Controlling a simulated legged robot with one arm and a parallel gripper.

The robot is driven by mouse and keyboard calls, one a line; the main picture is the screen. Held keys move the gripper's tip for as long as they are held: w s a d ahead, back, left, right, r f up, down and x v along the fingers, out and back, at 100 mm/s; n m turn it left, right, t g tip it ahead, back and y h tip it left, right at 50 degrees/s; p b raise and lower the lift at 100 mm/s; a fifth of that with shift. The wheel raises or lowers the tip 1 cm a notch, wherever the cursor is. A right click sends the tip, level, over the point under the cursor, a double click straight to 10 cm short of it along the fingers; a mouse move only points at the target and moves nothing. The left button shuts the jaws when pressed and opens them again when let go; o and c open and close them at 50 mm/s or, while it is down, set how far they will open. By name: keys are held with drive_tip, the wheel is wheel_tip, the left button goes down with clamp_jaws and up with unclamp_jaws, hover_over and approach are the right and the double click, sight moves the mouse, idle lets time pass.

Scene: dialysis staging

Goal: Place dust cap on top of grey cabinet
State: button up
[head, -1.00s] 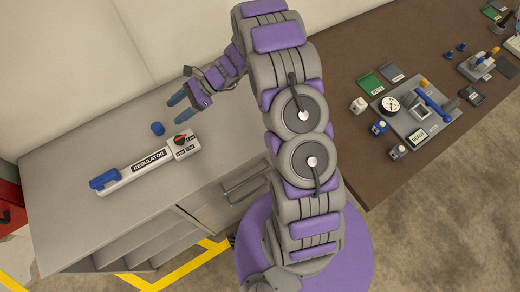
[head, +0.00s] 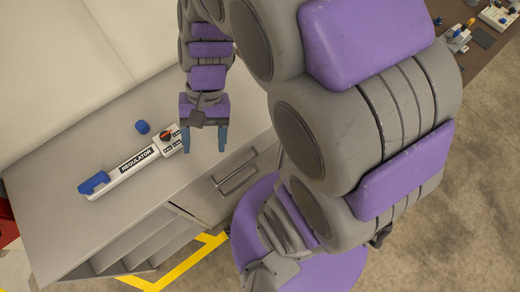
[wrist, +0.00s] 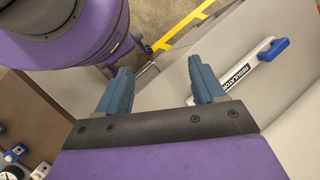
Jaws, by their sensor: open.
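The dust cap looks to be the small blue cylinder (head: 143,127) standing on top of the grey cabinet (head: 60,160) in the head view, just behind the regulator. My gripper (head: 205,150) is open and empty, with its blue fingers pointing down over the right part of the cabinet top, to the right of the cap and apart from it. In the wrist view my gripper (wrist: 162,85) also shows open with nothing between the fingers. The cap does not show in the wrist view.
A white regulator (head: 137,160) with a blue end and a dark knob lies on the cabinet top, close to the cap; it also shows in the wrist view (wrist: 240,70). A brown table (head: 478,52) with several parts stands at the right. The cabinet's front left top is clear.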

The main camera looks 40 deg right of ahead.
drive_tip(key=s+d+r+n+t+h, duration=0.1)
drive_tip(key=s+d+r+n+h, duration=0.1)
drive_tip(key=s+d+n+h, duration=0.2)
drive_tip(key=s+d, duration=0.3)
drive_tip(key=s, duration=0.3)
drive_tip(key=shift+s+d+n+t, duration=0.25)
drive_tip(key=shift+s+n+t, duration=0.05)
drive_tip(key=shift+n, duration=0.1)
drive_tip(key=shift+r, duration=0.1)
